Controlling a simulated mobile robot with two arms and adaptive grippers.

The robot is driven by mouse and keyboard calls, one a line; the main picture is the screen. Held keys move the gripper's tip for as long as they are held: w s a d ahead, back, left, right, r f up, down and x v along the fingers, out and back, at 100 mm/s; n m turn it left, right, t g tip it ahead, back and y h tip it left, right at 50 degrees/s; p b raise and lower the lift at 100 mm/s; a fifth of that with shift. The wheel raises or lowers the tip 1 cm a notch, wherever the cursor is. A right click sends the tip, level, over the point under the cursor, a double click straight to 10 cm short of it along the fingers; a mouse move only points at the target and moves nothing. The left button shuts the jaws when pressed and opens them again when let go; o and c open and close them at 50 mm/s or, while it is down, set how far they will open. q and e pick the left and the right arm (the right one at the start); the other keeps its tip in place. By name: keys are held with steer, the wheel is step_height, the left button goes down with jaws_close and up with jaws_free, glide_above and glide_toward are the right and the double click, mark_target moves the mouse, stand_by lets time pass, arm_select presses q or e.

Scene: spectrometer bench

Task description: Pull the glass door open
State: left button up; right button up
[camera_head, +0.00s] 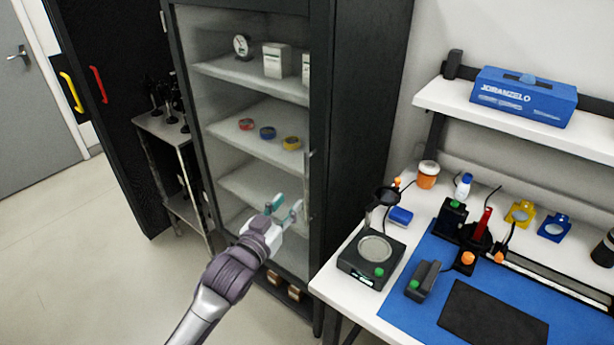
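The glass door (225,110) fronts a tall dark cabinet left of the bench, and its shelves show through the glass. The door looks shut. Its upright bar handle (308,180) is near the door's right edge. My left gripper (287,203) is in front of the lower door, beside the handle's lower end. Its two teal-tipped fingers are apart, with nothing seen between them. One fingertip is close to the handle; I cannot tell whether it touches. My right gripper is not in view.
The white bench (335,275) with a black round-plate device (371,258) stands close to the cabinet's right side. A metal cart (160,125) and a dark open door panel with a red handle (98,85) are on the left. The floor (110,270) at front left is clear.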

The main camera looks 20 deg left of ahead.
mark_target(306, 181)
arm_select(q)
steer(key=w, duration=0.3)
steer(key=w+d+p, duration=0.1)
steer(key=w, duration=0.7)
steer(key=shift+d+f+p, duration=0.1)
steer(key=shift+d+p, duration=0.1)
steer(key=shift+p, duration=0.2)
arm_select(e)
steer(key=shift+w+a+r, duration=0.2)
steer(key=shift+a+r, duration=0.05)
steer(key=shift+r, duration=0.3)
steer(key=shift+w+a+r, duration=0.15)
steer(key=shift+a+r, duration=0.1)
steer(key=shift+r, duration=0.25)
arm_select(q)
steer(key=c, duration=0.6)
jaws_close()
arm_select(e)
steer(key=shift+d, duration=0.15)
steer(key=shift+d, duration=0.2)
